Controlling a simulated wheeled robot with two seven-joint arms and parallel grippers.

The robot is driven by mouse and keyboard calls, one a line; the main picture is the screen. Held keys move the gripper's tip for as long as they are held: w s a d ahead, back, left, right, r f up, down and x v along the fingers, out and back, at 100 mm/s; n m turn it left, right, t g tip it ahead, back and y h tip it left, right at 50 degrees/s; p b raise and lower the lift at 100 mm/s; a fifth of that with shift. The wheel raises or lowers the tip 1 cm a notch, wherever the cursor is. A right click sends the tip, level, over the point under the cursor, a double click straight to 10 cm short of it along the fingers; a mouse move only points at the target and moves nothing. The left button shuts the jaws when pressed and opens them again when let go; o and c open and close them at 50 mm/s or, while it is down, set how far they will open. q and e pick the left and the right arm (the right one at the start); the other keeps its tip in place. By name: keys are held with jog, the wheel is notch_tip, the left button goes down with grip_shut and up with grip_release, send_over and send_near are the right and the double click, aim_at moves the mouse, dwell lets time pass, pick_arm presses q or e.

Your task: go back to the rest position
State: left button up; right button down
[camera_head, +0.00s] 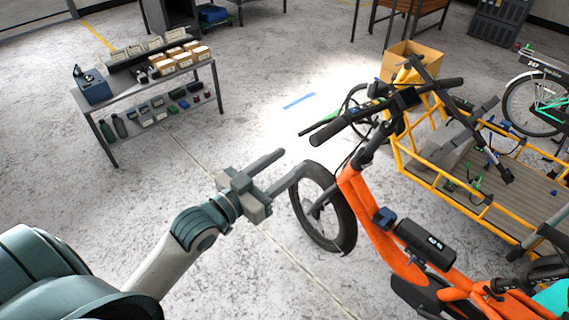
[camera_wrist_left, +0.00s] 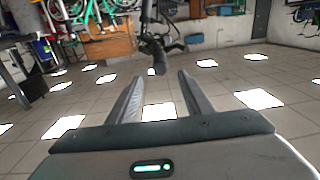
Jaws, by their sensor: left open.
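My left gripper (camera_head: 277,172) reaches in from the lower left in the head view. Its two fingers are spread apart with nothing between them. It is beside the front wheel (camera_head: 323,207) of the orange cargo bike (camera_head: 384,243); one finger overlaps the wheel's edge in the picture, and I cannot tell if they touch. In the left wrist view the open fingers (camera_wrist_left: 157,100) point out over the floor, with a dark handlebar grip (camera_wrist_left: 157,56) beyond them. My right gripper is not in view.
A grey workbench (camera_head: 150,85) with boxes and bottles stands at the upper left. A yellow cargo frame (camera_head: 470,203) is on the right, with a cardboard box (camera_head: 412,62) behind. The floor between bench and orange bike is clear.

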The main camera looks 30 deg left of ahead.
pick_arm(q)
jog(key=w+a+f+n+g+y, duration=0.1)
jog(key=a+f+g, duration=0.1)
jog(key=f, duration=0.9)
jog(key=w+a+f+n+g+y, duration=0.1)
jog(key=w+a+f+y, duration=0.1)
jog(key=f, duration=0.9)
jog(key=s+f+g+y, duration=0.15)
jog(key=s+f, duration=0.35)
jog(key=f, duration=0.6)
jog(key=s+a+f+g+b, duration=0.1)
jog(key=s+f+g, duration=0.3)
jog(key=f, duration=0.7)
jog(key=s+f+g, duration=0.1)
jog(key=s+f, duration=0.5)
jog(key=f, duration=0.5)
jog(key=s+d+f+g, duration=0.1)
jog(key=s+f+g, duration=0.1)
jog(key=s+f, duration=0.4)
jog(key=s+d+f+g, duration=0.1)
jog(key=s+f, duration=0.5)
jog(key=s, duration=1)
jog(key=s+d+f+m+g, duration=0.1)
jog(key=s+f+g, duration=0.2)
jog(key=s+f, duration=0.4)
jog(key=s, duration=0.4)
jog(key=shift+s+d+g+y+b, duration=0.25)
jog(key=shift+d+g+y+b, duration=0.1)
